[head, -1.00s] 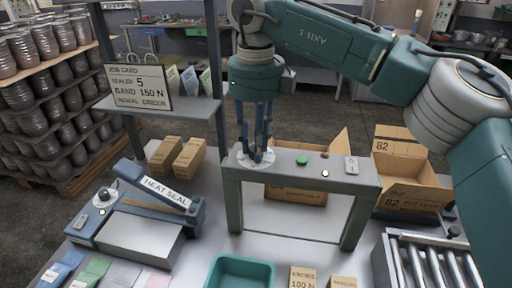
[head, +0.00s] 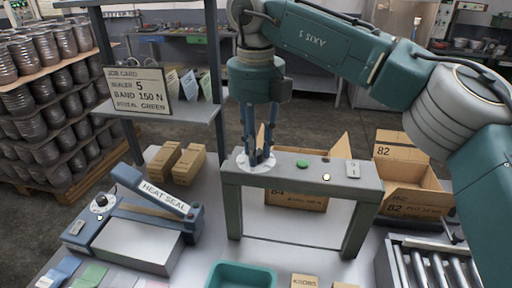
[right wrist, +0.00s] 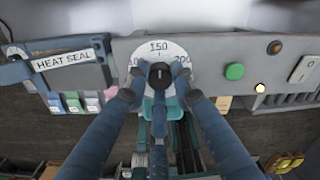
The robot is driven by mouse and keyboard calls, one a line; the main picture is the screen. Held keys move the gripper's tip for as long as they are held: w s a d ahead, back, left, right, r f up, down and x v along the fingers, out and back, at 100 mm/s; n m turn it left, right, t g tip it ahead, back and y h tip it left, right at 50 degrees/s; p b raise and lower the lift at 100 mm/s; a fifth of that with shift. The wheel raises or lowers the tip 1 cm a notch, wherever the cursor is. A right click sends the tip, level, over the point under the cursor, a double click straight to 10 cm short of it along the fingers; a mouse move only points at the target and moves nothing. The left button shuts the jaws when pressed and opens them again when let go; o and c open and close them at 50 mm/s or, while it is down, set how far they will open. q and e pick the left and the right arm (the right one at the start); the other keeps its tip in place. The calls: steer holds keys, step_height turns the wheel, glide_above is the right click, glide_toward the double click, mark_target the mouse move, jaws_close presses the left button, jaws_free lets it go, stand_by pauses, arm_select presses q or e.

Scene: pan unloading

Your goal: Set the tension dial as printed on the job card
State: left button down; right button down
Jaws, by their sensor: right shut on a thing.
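The job card (head: 140,91) on the shelf reads sealer 5, band 150 N and a last line ending in green. The tension dial (head: 243,161) is a pale disc on top of the grey arch-shaped frame. My right gripper (head: 262,158) points down at it and is shut on its knob. In the right wrist view the dial plate (right wrist: 160,47) shows 150 at the top, 200 at right and a partly covered number at left. The dark knob (right wrist: 160,75) sits between the fingers (right wrist: 160,92); a small light mark on it seems to face 150. My left gripper is out of view.
The frame (head: 310,184) also carries a green button (head: 302,164), a small lamp and a white switch (head: 353,170). The heat sealer (head: 150,220) stands at left, a teal tray (head: 241,277) in front, rollers (head: 430,268) at right. Cardboard boxes (head: 412,190) stand behind.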

steer(key=shift+w+r, duration=0.1)
steer(key=shift+r, duration=0.05)
steer(key=c, duration=1.5)
jaws_free()
steer(key=shift+o, duration=0.2)
step_height(320, 180, up, 12)
